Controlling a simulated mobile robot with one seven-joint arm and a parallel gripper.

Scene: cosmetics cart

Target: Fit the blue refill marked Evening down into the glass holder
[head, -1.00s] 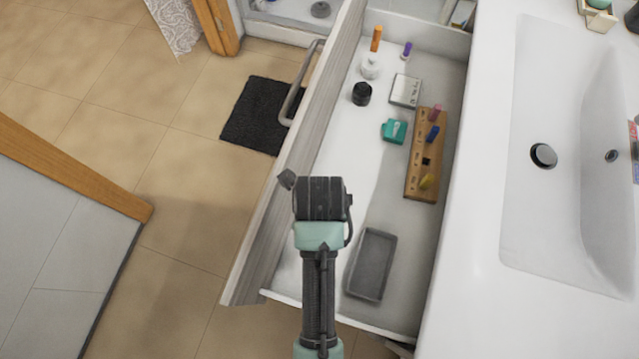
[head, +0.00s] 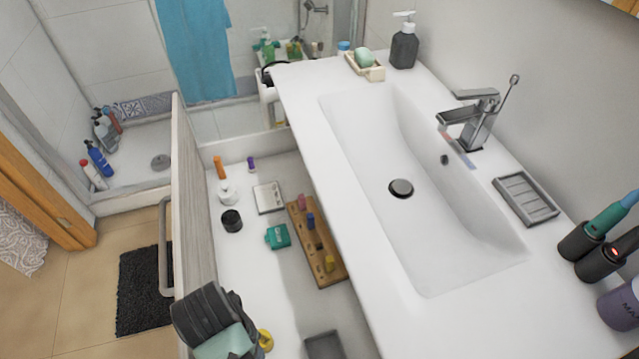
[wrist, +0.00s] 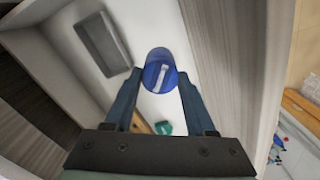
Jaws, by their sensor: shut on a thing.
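My gripper is low over the front of the open drawer, at the bottom of the head view (head: 215,318). In the wrist view my gripper (wrist: 159,88) is shut on a round blue cylinder (wrist: 152,80) with a white stripe across its end. I cannot read any marking on it. A small blue piece (head: 311,219) also stands in a wooden rack (head: 334,279) in the drawer, beside a pink one (head: 301,202) and a yellow one (head: 329,263). I cannot pick out the glass holder with certainty.
The drawer also holds a grey tray (head: 323,346), a teal box (head: 277,236), a black jar (head: 231,220), a white jar (head: 227,192) and a pale card-like box (head: 268,197). The drawer front (head: 193,205) stands left, the sink counter (head: 310,160) right. A yellow round thing (head: 265,341) shows beside my gripper.

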